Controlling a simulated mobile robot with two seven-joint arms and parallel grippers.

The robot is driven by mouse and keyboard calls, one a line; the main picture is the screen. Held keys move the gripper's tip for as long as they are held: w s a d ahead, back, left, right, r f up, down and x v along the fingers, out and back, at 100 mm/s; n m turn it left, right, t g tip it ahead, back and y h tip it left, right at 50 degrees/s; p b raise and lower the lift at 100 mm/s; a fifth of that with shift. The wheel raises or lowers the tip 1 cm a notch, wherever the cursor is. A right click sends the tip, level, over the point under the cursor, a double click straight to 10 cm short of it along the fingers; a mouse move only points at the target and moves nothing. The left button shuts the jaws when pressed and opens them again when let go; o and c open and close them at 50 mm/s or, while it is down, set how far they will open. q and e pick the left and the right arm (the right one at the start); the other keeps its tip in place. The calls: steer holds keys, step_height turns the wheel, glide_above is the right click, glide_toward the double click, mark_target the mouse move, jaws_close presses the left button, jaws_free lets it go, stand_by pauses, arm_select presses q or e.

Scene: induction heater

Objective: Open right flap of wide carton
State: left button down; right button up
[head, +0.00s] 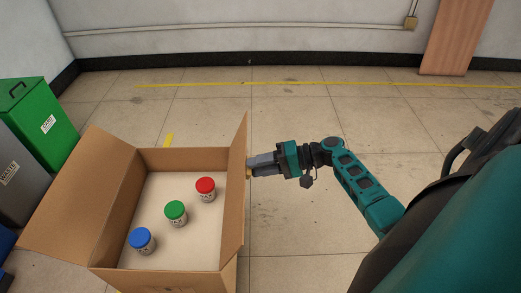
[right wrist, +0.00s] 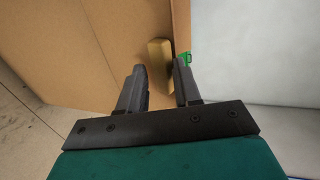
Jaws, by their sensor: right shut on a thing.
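The wide brown carton (head: 180,157) stands open on the floor at the left in the head view. Its right flap (head: 236,185) stands up, roughly vertical, along the right side. A yellow tab (right wrist: 160,52) shows on the flap (right wrist: 110,50) in the right wrist view. My right gripper (head: 251,167) is at the outer face of the flap, near its upper edge. In the right wrist view its fingers (right wrist: 158,82) lie on either side of the flap's edge and tab, shut on them. The exact contact is partly hidden. My left gripper is not in view.
Blue (head: 142,241), green (head: 176,213) and red (head: 205,188) lidded jars stand inside the carton. Its left flap (head: 80,195) leans outward. A green bin (head: 45,115) and a grey bin (head: 18,170) stand at the left. The floor right of the carton is clear.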

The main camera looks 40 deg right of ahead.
steer(key=o, duration=0.6)
steer(key=f, duration=0.3)
steer(key=shift+s+a+f+g+h, duration=0.15)
steer(key=shift+s+g+h, duration=0.15)
steer(key=shift+c, duration=0.2)
steer(key=shift+s, duration=0.1)
steer(key=shift+c, duration=0.5)
steer(key=r+p+v, duration=0.1)
steer(key=p+v, duration=0.1)
steer(key=v, duration=1.1)
steer(key=shift+w, duration=0.25)
steer(key=shift+r, duration=0.15)
